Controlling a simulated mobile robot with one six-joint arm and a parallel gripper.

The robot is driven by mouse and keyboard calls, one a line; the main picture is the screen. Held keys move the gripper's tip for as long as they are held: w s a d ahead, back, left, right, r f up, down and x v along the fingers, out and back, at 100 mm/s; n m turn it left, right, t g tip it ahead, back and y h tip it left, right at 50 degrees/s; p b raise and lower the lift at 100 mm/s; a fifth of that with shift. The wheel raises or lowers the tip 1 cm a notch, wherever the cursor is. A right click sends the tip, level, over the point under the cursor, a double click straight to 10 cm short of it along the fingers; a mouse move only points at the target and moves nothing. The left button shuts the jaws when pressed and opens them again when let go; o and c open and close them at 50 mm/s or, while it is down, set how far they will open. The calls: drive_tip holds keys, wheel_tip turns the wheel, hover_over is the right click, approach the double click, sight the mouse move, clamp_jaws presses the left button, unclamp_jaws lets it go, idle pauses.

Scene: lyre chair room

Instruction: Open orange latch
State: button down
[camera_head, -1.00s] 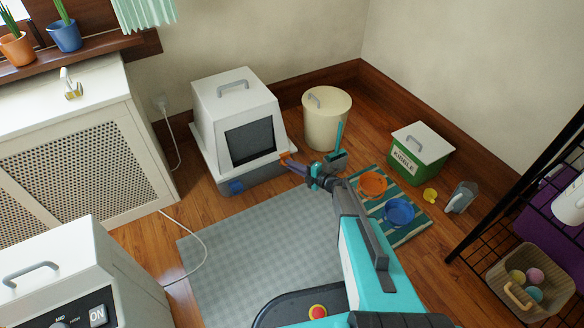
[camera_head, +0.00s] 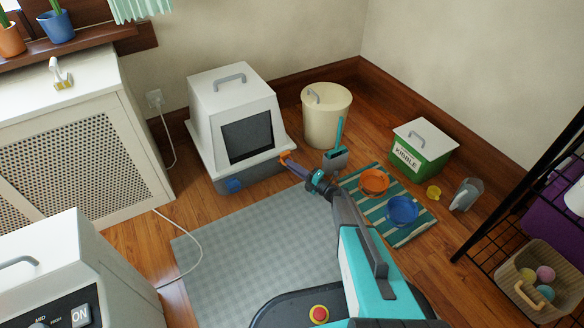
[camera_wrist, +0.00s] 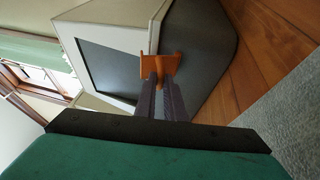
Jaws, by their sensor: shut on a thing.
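The orange latch (camera_head: 285,157) is on the right side of the grey base of a white hooded litter box (camera_head: 231,90). In the wrist view the latch (camera_wrist: 161,66) sticks out from the grey base, at the tips of my fingers. My gripper (camera_head: 291,163) is shut on the latch, and its dark purple fingers also show in the wrist view (camera_wrist: 160,82). The fingers cover part of the latch.
A teal-handled scoop (camera_head: 336,158) stands close to the right of my gripper. A cream bin (camera_head: 327,122) is behind it. An orange bowl (camera_head: 374,181) and a blue bowl (camera_head: 402,210) sit on a striped mat to the right. A grey mat (camera_head: 250,245) lies in front.

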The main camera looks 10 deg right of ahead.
drive_tip(key=shift+f, duration=0.1)
drive_tip(key=c, duration=1.8)
unclamp_jaws()
drive_tip(key=shift+c, duration=0.2)
drive_tip(key=p+v, duration=0.5)
drive_tip(key=v, duration=0.8)
drive_tip(key=shift+s+d, duration=0.25)
drive_tip(key=shift+s, duration=0.1)
